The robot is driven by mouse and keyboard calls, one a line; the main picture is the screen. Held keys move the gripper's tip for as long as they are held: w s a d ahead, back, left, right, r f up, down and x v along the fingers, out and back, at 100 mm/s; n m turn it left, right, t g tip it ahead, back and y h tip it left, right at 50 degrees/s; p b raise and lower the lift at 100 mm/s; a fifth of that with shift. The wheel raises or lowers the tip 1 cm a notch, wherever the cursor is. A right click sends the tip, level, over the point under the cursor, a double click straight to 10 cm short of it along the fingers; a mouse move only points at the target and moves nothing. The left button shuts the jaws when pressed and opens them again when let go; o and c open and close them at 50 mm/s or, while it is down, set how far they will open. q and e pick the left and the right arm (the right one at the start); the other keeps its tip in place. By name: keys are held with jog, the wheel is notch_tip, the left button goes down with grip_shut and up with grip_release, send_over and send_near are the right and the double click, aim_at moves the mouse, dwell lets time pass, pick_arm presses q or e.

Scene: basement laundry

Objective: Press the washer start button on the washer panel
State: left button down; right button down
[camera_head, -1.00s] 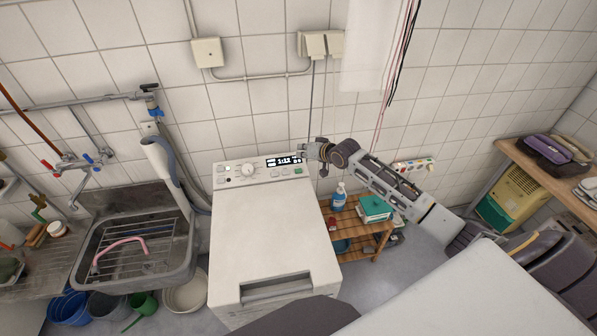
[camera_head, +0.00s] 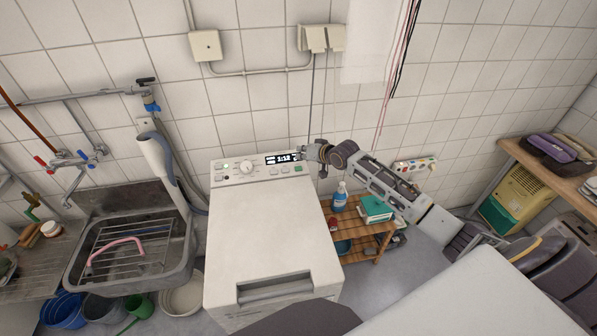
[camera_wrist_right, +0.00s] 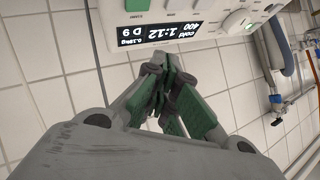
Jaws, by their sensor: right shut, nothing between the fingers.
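The white top-loading washer (camera_head: 265,235) stands in the middle of the head view. Its panel (camera_head: 218,169) runs along the back edge, with a round knob (camera_head: 247,168), small buttons and a lit display (camera_head: 281,159) reading 1:12. A green button (camera_head: 298,168) sits at the panel's right end; a green button (camera_wrist_right: 137,5) also shows at the top edge of the wrist view, beside the display (camera_wrist_right: 162,34). My right gripper (camera_head: 303,155) is at the panel's right end, shut and empty. In the wrist view its fingertips (camera_wrist_right: 160,68) are just below the panel edge; contact cannot be told. My left gripper is out of view.
A sink (camera_head: 130,258) with a rack stands left of the washer. A low wooden shelf (camera_head: 365,228) with a blue bottle (camera_head: 340,195) stands to the right, under my right arm. The tiled wall is close behind the panel. The washer's lid is clear.

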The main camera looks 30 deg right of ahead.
aim_at(301, 169)
jog(key=shift+w+d+f+b, duration=0.1)
jog(key=shift+w+f+b, duration=0.1)
jog(key=shift+f+b, duration=0.5)
jog(key=shift+w+d+f+b, duration=0.1)
jog(key=shift+w+f+b, duration=0.05)
jog(key=shift+f+b, duration=0.55)
jog(key=shift+w+f+b, duration=0.2)
jog(key=shift+f+b, duration=0.15)
jog(key=shift+f, duration=0.25)
jog(key=shift+w+f+b, duration=0.2)
jog(key=shift+f+b, duration=0.1)
jog(key=shift+f, duration=0.25)
jog(key=shift+w+f, duration=0.15)
jog(key=shift+f, duration=0.65)
dwell(1.2)
jog(key=shift+r, duration=0.1)
jog(key=shift+s+r+p, duration=0.2)
jog(key=shift+r+p, duration=0.5)
jog(key=shift+p, duration=0.4)
jog(key=shift+s+a+r+p, duration=0.1)
jog(key=shift+s+r+p, duration=0.1)
jog(key=shift+r+p, duration=0.7)
jog(key=shift+s+r+p, duration=0.25)
jog(key=shift+r+p, duration=0.5)
jog(key=shift+p, duration=0.35)
jog(key=shift+s+a+r+p, duration=0.1)
jog(key=shift+s+r+p, duration=0.1)
jog(key=shift+r+p, duration=0.7)
jog(key=shift+f+n, duration=0.15)
jog(key=shift+n, duration=0.15)
